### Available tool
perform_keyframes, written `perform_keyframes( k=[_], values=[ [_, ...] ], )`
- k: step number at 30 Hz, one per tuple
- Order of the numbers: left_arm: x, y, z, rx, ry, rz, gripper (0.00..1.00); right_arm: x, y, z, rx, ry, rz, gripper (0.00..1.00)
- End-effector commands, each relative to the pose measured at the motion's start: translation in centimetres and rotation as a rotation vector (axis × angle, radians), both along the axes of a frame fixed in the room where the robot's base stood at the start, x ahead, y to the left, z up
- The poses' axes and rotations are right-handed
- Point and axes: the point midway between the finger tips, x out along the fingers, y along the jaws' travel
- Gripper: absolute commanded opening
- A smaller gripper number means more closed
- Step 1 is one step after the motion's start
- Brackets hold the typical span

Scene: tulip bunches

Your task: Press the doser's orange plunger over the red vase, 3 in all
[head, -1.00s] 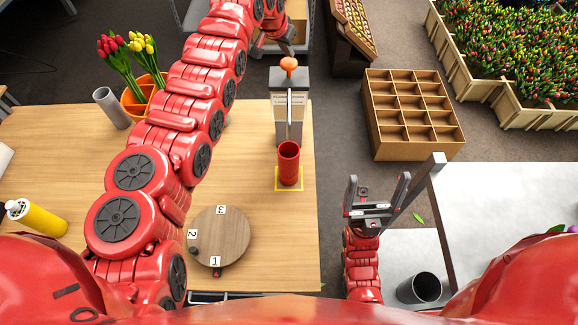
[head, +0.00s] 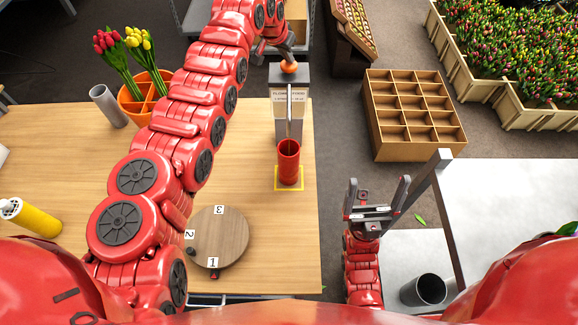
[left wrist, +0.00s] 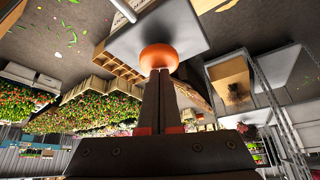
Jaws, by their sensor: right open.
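The doser (head: 292,108) is a grey box with a white label, at the table's far right corner. Its orange plunger (head: 289,67) is on top. The red vase (head: 288,165) stands upright in a yellow square outline (head: 278,187), below the end of the doser's spout. My left gripper (head: 289,59) is over the plunger, its fingers together and its tips at the plunger's top. In the left wrist view, the fingertips (left wrist: 160,74) meet the orange plunger (left wrist: 158,56) with nothing between them. My right gripper (head: 377,195) is open and empty, right of the table.
A round board (head: 232,235) with numbered tags lies near the table's front. A wooden compartment box (head: 383,132) stands right of the table.

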Motion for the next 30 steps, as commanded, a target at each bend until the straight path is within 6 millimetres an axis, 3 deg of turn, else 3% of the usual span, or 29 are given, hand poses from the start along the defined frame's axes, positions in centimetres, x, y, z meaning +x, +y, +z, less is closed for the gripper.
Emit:
perform_keyframes(
  k=[3, 8, 21, 30],
  values=[
    [-0.1, 0.0, -0.9, 0.001, 0.005, -0.001, 0.0, 0.0, 0.0, -0.5, 0.0, 0.0, 0.0, 1.0],
    [-0.1, 0.0, -0.2, 0.001, 0.003, 0.0, 0.0, 0.0, 0.0, -0.4, 0.0, 0.0, 0.0, 1.0],
    [-0.1, 0.0, 6.2, 0.001, 0.003, -0.001, 0.0, 0.0, 0.0, -0.1, 0.0, 0.0, 0.0, 1.0],
    [-0.1, 0.0, 6.7, 0.0, 0.003, -0.001, 0.0, 0.0, 0.0, -0.1, 0.0, 0.0, 0.0, 1.0]
  ],
)
